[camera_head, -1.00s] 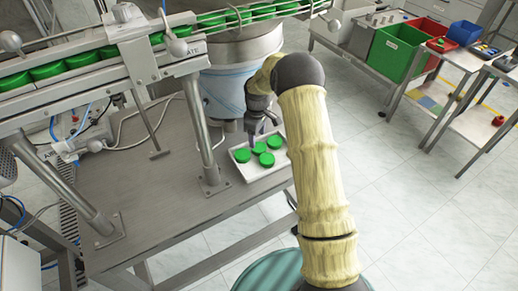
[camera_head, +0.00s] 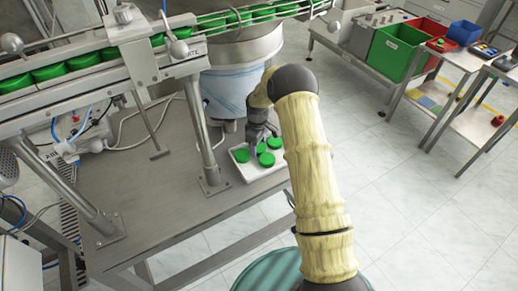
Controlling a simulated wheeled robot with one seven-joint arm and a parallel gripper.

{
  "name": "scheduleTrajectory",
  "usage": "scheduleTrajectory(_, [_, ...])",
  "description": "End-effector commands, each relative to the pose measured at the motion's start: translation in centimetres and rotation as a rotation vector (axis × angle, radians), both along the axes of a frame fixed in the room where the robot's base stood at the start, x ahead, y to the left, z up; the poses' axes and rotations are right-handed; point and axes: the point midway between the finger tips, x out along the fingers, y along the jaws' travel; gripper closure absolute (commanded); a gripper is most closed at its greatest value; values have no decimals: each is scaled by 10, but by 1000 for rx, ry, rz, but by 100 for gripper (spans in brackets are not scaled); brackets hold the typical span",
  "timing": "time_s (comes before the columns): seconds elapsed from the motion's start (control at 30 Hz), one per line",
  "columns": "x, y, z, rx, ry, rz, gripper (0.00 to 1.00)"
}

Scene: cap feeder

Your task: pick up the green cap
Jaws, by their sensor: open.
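Several green caps lie in a white tray (camera_head: 256,176) on the grey metal table. One green cap (camera_head: 241,156) is at the tray's left, one cap (camera_head: 274,142) at its right, one cap (camera_head: 266,160) at the front, and one cap (camera_head: 261,148) in the middle, close to my gripper. My gripper (camera_head: 254,151) is open and points down low over the tray, among the caps. Its fingertips are small and partly hidden, so I cannot tell whether they touch or surround a cap.
A conveyor rail (camera_head: 120,55) with a row of green caps runs above the table. A metal post (camera_head: 205,145) stands left of the tray, and a large steel bowl (camera_head: 245,45) is behind it. Bare table (camera_head: 165,205) lies to the left. Bins stand on a bench at the back right.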

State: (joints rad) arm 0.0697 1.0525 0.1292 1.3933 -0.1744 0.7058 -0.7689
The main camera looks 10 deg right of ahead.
Motion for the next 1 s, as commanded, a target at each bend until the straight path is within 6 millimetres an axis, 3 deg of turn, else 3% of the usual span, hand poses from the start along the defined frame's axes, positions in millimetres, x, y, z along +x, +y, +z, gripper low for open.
scheduleTrajectory(0.33, [0, 0, 0, 0, 0, 0, 41])
scheduleTrajectory(0.47, [0, 0, 0, 1, 1, 0, 67])
scheduleTrajectory(0.5, [0, 0, 0, 1, 1, 0, 69])
scheduleTrajectory(0.83, [0, 0, 1, 0, 0, 0, 69])
scheduleTrajectory(1.0, [0, 0, 15, 0, -1, 0, 69])
